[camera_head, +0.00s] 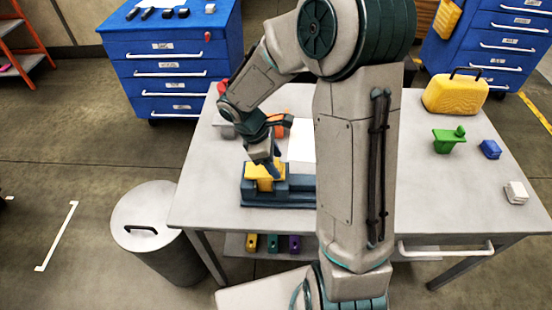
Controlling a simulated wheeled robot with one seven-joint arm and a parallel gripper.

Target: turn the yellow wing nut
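A yellow part (265,172), which looks like the wing nut, shows at the left end of a dark blue jig (285,198) on the grey table. My gripper (270,162) points down at the yellow part, its fingers at or just above it. I cannot tell whether the fingers touch it or are closed on it. My own arm hides the right end of the jig and part of the tabletop behind it.
A green object (449,140), a blue block (490,149), a white block (516,192) and a yellow case (455,94) stand on the table's right side. A grey bin (150,225) stands at the left. Blue drawer cabinets (170,60) are behind. The table's right middle is clear.

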